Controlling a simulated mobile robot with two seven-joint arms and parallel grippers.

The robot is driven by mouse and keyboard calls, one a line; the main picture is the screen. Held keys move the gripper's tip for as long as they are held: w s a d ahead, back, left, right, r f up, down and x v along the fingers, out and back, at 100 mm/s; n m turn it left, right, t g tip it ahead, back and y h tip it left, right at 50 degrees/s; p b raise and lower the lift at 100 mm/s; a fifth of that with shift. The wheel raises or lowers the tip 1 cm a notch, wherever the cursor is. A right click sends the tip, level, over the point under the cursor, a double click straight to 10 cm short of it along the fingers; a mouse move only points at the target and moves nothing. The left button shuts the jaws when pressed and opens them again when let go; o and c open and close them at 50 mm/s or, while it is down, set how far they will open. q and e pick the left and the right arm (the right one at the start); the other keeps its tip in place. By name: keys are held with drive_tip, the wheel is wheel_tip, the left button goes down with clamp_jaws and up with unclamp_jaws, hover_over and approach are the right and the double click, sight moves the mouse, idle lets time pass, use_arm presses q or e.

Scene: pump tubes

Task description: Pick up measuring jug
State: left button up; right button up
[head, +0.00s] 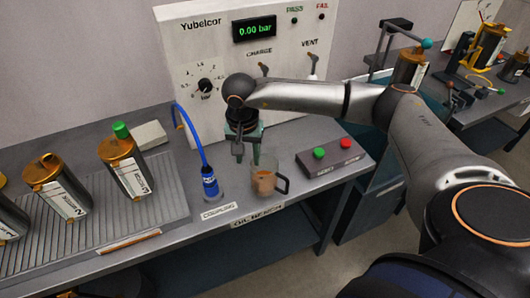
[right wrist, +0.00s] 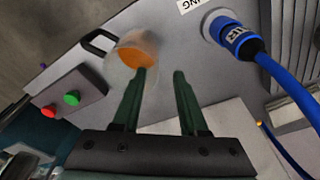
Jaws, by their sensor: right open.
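The measuring jug (head: 265,182) is a clear cup with an orange-brown content and a dark handle on its right. It stands on the grey bench near the front edge. In the right wrist view the jug (right wrist: 137,52) is beyond the fingertips, nearer the left finger, with its dark handle at upper left. My right gripper (head: 248,158) is open and empty, pointing down just above and behind the jug; its green fingers also show in the right wrist view (right wrist: 163,75). My left gripper is not in view.
A blue coupling (head: 210,185) with a blue hose stands left of the jug. A button box (head: 332,157) with green and red buttons is at the right. The white Yubelcor panel (head: 205,55) rises behind. Several canisters (head: 127,168) stand on a ribbed tray at left.

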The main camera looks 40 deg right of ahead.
sight(251, 172)
drive_tip(key=shift+w+d+f+p, duration=0.1)
drive_tip(key=shift+d+f+p, duration=0.1)
drive_tip(key=shift+f, duration=1.55)
drive_tip(key=shift+d+f+p, duration=0.1)
drive_tip(key=shift+d+f, duration=0.05)
drive_tip(key=shift+f, duration=1.55)
clamp_jaws()
